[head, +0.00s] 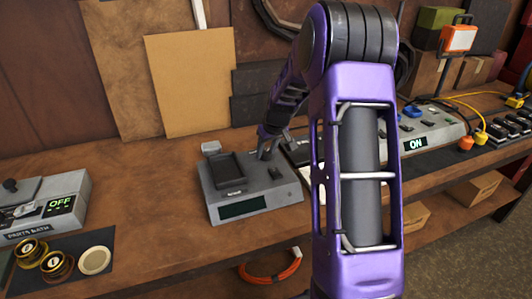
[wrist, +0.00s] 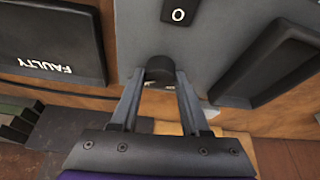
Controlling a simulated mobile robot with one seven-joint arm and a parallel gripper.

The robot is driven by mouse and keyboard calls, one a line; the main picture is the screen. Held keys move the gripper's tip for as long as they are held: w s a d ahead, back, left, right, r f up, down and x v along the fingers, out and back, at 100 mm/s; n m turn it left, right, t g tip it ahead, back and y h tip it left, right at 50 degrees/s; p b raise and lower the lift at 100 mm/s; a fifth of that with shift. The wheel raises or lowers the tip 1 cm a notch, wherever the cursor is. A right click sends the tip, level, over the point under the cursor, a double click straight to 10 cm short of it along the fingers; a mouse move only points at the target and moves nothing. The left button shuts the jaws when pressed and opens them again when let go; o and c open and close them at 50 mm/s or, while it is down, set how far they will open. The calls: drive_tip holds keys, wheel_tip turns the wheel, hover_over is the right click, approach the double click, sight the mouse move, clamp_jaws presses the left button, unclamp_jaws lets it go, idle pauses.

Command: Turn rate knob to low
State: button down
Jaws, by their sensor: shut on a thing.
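A grey device (head: 258,190) with a dark display on its front stands on the wooden bench. A black round knob (wrist: 160,66) sits near the edge of its top panel in the wrist view. My gripper (wrist: 160,77) is shut on this knob, one finger on each side. In the head view my gripper (head: 267,150) reaches down to the device's back right corner, and its fingers hide the knob there. The knob's pointer and any rate marks cannot be made out. A black switch marked 0 (wrist: 179,12) lies on the same panel.
A dark panel lettered FAULTY (wrist: 50,45) lies beside the device in the wrist view. The parts bath box (head: 45,208), showing OFF, stands at the left. Another unit (head: 430,130) at the right shows ON. The bench between the bath and the device is clear.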

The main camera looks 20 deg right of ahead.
drive_tip(key=n+y+b, duration=0.1)
drive_tip(key=n, duration=0.1)
drive_tip(key=shift+d+n, duration=0.15)
drive_tip(key=shift+n, duration=0.25)
drive_tip(key=n+y, duration=0.1)
drive_tip(key=n, duration=0.2)
drive_tip(key=shift+w+n+g, duration=0.1)
drive_tip(key=shift+n+g, duration=0.2)
drive_tip(key=shift+g, duration=0.1)
drive_tip(key=n+g+p, duration=0.1)
drive_tip(key=n, duration=0.1)
drive_tip(key=n+y, duration=0.1)
drive_tip(key=n, duration=0.2)
drive_tip(key=shift+w+d+n+g+y+p, duration=0.1)
drive_tip(key=shift+n+g+y+p, duration=0.2)
drive_tip(key=shift+g+p, duration=0.1)
drive_tip(key=shift+c, duration=1.9)
unclamp_jaws()
drive_tip(key=shift+r, duration=0.1)
